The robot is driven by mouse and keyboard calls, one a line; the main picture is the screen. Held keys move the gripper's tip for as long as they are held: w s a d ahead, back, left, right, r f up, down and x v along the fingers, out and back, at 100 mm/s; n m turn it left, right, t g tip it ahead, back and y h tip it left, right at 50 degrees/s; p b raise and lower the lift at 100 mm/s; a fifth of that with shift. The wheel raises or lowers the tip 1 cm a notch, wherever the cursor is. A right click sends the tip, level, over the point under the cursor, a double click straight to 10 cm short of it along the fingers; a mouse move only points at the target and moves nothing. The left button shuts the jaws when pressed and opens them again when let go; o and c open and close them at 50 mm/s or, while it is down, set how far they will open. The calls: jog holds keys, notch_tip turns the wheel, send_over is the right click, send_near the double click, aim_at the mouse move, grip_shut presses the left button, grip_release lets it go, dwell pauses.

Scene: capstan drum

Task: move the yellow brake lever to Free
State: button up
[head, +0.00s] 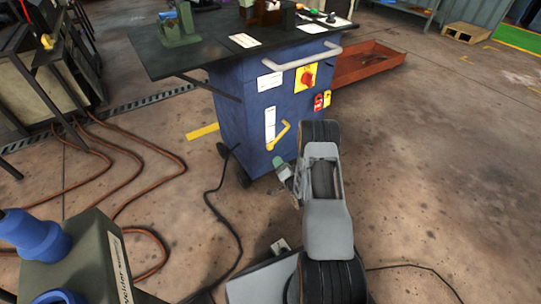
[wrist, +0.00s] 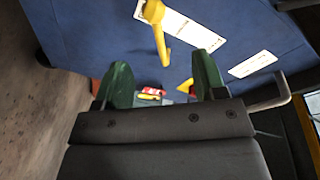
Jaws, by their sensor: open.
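The yellow brake lever (head: 279,137) is on the front of the blue cabinet (head: 250,99), beside a tall white label (head: 270,124) whose print is too small to read. In the wrist view the lever (wrist: 159,33) shows its round pivot at the top edge and its bent end pointing down the picture. My gripper (wrist: 163,82) has its two green fingers spread apart with nothing held. The lever's end lies in line with the gap between them, apart from both fingertips. In the head view my gripper (head: 281,166) is just below the lever, partly hidden by my arm.
A grey handle rail (head: 295,62) and a red rotary switch on yellow (head: 307,77) are higher on the cabinet, above red and yellow tags (head: 322,100). A dark worktop (head: 215,50) overhangs it. A black cable (head: 212,200) and orange hoses (head: 150,150) lie on the floor.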

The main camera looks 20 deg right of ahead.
aim_at(272, 148)
jog(key=w+b, duration=0.1)
jog(key=w, duration=0.2)
jog(key=w+f+b, duration=0.1)
jog(key=w+b, duration=0.1)
jog(key=w, duration=0.2)
jog(key=w+b, duration=0.1)
jog(key=w, duration=0.3)
jog(key=shift+w+f+b, duration=0.2)
jog(key=shift+f+b, duration=0.1)
jog(key=shift+b, duration=0.1)
jog(key=shift+w+r, duration=0.1)
jog(key=shift+w, duration=0.75)
grip_shut()
jog(key=shift+a, duration=0.15)
